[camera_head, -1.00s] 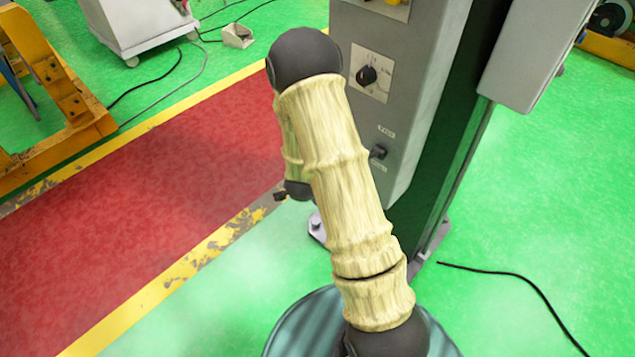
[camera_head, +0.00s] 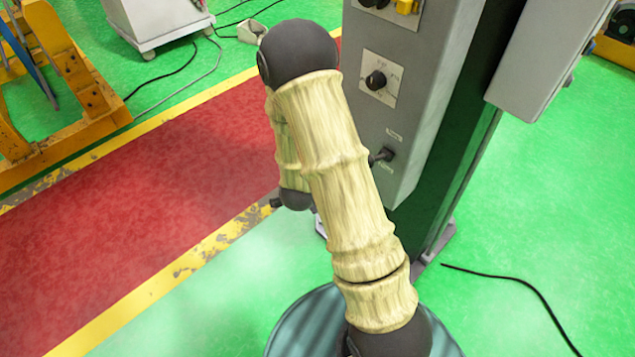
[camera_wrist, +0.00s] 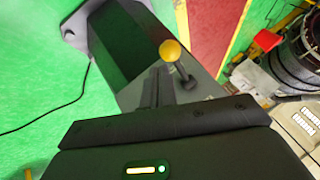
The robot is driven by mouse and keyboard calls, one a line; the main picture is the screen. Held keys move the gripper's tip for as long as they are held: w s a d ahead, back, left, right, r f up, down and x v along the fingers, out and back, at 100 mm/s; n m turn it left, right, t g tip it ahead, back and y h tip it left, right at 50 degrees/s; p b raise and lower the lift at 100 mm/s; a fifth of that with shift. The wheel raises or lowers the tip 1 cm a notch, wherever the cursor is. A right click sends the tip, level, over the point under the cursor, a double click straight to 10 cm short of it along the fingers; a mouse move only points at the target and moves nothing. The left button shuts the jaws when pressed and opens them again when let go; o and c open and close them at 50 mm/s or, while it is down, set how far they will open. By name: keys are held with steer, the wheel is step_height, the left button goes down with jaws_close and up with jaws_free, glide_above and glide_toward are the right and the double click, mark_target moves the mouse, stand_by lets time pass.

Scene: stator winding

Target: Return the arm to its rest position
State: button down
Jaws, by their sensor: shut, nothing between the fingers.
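My arm, with pale wood-like links and dark joints, is folded up in front of the grey control cabinet (camera_head: 420,90) in the head view.
A black cable (camera_head: 520,282) lies on the green floor at the right. A red walkway (camera_head: 160,190) with worn yellow edges runs at the left, beside an orange frame (camera_head: 70,80). A white wheeled cart (camera_head: 155,18) stands at the back. The wrist view shows a coil-like machine (camera_wrist: 295,65) at the right.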

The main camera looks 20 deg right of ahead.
steer(key=shift+s+a+r, duration=0.8)
steer(key=shift+s+a, duration=0.05)
steer(key=shift+w+r, duration=0.1)
steer(key=shift+w, duration=0.05)
steer(key=s+a+r+n+g+y, duration=0.1)
steer(key=s+a+r+n+y, duration=0.35)
steer(key=r+n, duration=0.4)
steer(key=s+d+r+n+g, duration=0.1)
steer(key=s+r+n+g, duration=0.2)
steer(key=s+r+n, duration=0.45)
steer(key=w+p+v, duration=0.2)
steer(key=p+v, duration=1)
steer(key=p, duration=0.2)
steer(key=shift+d+r, duration=0.25)
steer(key=shift+r, duration=0.4)
